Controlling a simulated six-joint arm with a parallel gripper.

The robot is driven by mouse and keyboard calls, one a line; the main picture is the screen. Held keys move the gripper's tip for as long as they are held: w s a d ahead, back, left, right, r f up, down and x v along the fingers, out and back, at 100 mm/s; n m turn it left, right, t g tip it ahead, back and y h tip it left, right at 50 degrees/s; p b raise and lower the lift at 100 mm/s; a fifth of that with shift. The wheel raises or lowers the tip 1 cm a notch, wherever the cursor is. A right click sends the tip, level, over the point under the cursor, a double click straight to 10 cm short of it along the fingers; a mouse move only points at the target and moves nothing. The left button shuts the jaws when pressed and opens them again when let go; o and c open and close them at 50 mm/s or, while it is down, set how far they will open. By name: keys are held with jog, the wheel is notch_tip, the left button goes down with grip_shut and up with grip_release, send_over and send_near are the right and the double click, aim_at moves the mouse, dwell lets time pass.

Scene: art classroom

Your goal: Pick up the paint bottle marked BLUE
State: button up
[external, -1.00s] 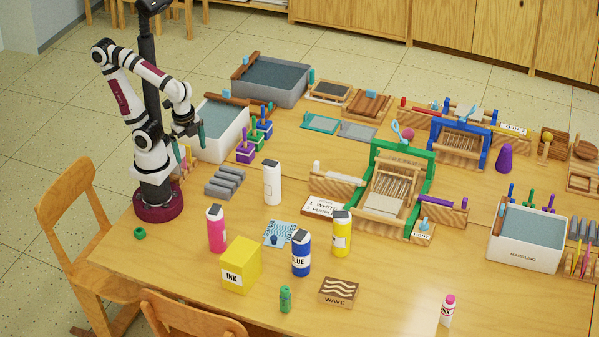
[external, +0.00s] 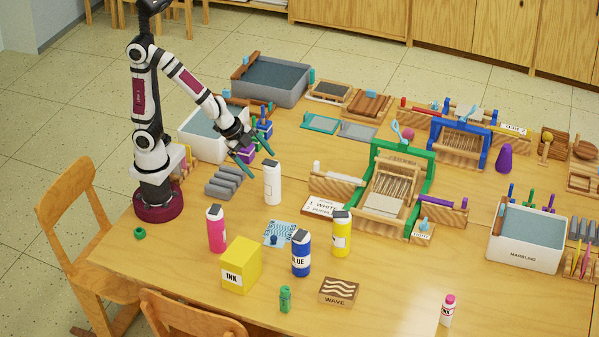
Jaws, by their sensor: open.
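The paint bottle marked BLUE (external: 301,254) stands upright on the table, blue with a white label band and a dark cap. It is right of the yellow INK box and left of the yellow bottle. My gripper (external: 258,153) is open and empty, up and to the left of the blue bottle, above and behind the white bottle. It is well apart from the blue bottle. The blue bottle's front and label show clearly.
A white bottle (external: 272,183), pink bottle (external: 216,230), yellow bottle (external: 341,234) and yellow INK box (external: 240,265) stand around it. A patterned blue sheet (external: 281,233) lies just behind. The WAVE block (external: 338,291) and a small green bottle (external: 285,299) are in front.

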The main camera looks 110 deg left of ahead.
jog(key=w+f+m+t+h, duration=0.1)
jog(key=w+f+t+h, duration=0.15)
jog(key=w, duration=0.45)
jog(key=m+t+h, duration=0.1)
jog(key=t+h, duration=0.2)
jog(key=h, duration=0.6)
send_near(306, 256)
jog(key=x, duration=1)
jog(key=shift+d, duration=0.1)
jog(key=shift+w, duration=0.1)
grip_shut()
